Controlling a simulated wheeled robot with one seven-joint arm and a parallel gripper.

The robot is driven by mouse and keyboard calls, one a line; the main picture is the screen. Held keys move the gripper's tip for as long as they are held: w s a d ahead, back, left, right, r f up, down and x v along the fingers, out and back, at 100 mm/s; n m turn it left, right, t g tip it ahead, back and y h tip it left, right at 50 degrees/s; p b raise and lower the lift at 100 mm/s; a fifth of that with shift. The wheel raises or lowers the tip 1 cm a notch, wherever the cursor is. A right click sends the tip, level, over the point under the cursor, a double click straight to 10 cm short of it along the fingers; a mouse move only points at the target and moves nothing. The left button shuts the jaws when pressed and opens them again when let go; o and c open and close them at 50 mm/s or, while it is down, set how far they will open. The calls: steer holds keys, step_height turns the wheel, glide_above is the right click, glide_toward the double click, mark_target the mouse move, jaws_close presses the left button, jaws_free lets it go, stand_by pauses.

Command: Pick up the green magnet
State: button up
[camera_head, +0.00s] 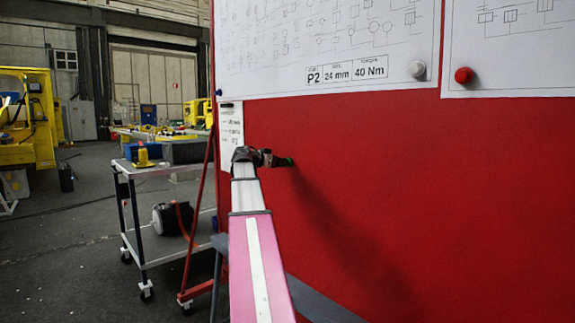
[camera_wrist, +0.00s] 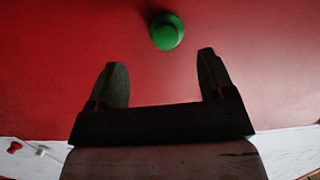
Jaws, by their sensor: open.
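The green magnet (camera_wrist: 167,31) is a round knob on the red board, near the top middle of the wrist view. My gripper (camera_wrist: 160,66) is open and empty, its two dark fingers pointing toward the magnet. The magnet lies just beyond the fingertips, nearer the right finger's line than the left's, and not between them. In the head view, my gripper (camera_head: 272,159) is close to the red board, and a small bit of green magnet (camera_head: 290,162) shows at its tip. Whether anything touches there is too small to tell.
The red board (camera_head: 480,200) fills the right side. White sheets hang on it with a white magnet (camera_head: 417,69) and a red magnet (camera_head: 463,75). A wheeled cart (camera_head: 150,168) stands at left, with a red stand leg beside it. Open floor lies further left.

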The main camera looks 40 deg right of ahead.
steer(key=x, duration=0.2)
steer(key=w+x, duration=0.1)
steer(key=x, duration=0.2)
steer(key=shift+d, duration=0.55)
steer(key=shift+c, duration=0.2)
steer(key=c, duration=0.9)
